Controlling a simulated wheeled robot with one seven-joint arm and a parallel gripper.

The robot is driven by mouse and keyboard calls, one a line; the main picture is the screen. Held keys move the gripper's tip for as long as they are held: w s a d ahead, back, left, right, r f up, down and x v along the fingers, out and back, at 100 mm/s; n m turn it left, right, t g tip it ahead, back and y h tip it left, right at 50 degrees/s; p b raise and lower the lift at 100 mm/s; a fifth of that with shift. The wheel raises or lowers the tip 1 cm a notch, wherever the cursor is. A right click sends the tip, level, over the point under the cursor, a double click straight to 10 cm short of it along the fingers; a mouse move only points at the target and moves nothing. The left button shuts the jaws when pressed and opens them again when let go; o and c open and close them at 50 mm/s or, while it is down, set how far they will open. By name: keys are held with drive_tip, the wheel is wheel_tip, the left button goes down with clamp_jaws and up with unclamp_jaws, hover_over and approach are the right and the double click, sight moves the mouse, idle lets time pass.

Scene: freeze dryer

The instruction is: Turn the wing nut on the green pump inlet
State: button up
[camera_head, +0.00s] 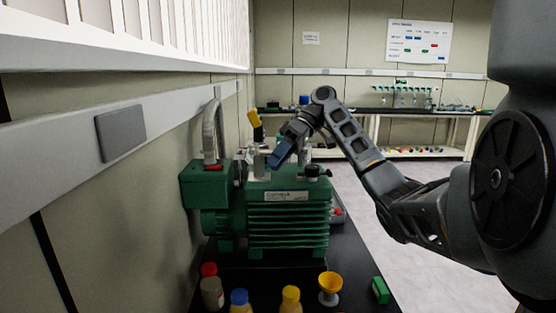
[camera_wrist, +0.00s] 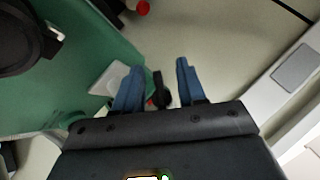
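The green pump (camera_head: 288,230) stands on the black bench, and its green body also fills the left of the wrist view (camera_wrist: 105,50). Metal inlet fittings (camera_head: 259,163) sit on its top, with a yellow-topped part (camera_head: 254,120) above them. The wing nut is too small to make out surely. My gripper (camera_head: 279,156) is just right of the fittings, above the pump's top; contact cannot be told. In the wrist view its blue fingers (camera_wrist: 157,72) are apart. A small dark part with a red bit (camera_wrist: 158,92) shows between them; I cannot tell what it is.
A grey hose (camera_head: 211,130) rises at the pump's left, near the wall. Capped bottles (camera_head: 240,300), a yellow funnel (camera_head: 330,284) and a green block (camera_head: 380,290) stand in front. The floor right of the bench is clear. A rear bench (camera_head: 400,112) holds labware.

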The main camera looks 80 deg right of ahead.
drive_tip(key=b+v, duration=0.1)
drive_tip(key=v, duration=0.6)
drive_tip(key=shift+s+d+r, duration=0.2)
drive_tip(key=shift+r, duration=0.05)
